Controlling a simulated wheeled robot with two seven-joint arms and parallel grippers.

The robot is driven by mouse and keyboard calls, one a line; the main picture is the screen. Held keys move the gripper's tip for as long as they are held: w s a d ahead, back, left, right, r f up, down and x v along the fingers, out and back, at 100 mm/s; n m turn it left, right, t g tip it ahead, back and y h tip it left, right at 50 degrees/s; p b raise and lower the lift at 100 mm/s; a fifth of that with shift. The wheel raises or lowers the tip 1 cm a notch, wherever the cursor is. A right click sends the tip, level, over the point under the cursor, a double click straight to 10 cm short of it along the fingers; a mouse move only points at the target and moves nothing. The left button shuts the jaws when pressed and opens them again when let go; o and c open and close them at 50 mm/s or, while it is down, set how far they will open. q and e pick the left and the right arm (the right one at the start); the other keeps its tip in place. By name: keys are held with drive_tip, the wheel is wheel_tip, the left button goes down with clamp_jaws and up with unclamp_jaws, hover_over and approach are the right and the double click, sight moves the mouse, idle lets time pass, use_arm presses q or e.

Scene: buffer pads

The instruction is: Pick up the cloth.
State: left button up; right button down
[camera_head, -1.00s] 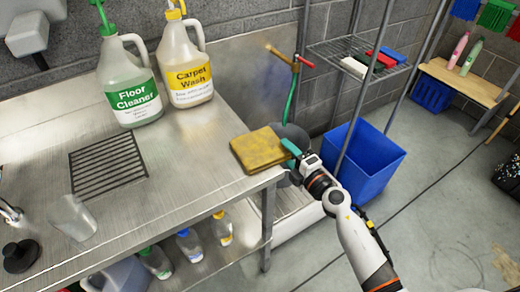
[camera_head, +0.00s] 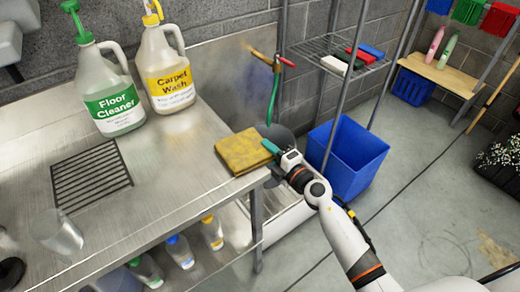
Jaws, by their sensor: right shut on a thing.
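The cloth (camera_head: 242,151) is a folded yellow-brown square. It lies at the right corner of the steel counter (camera_head: 185,190). My right gripper (camera_head: 271,148), with green fingertips, reaches in from the right and is shut on the cloth's right edge. The cloth looks flat and still at counter height; I cannot tell whether it is lifted at all. The lower finger is hidden.
A Floor Cleaner jug (camera_head: 110,95) and a Carpet Wash jug (camera_head: 165,70) stand at the counter's back. A drain grate (camera_head: 90,175) and a clear cup (camera_head: 58,232) are to the left. A blue bin (camera_head: 350,160) stands on the floor behind my right arm.

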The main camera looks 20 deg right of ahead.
wheel_tip(320, 180, up, 10)
drive_tip(key=p, duration=0.7)
drive_tip(key=shift+p, duration=0.4)
drive_tip(key=shift+f, duration=0.15)
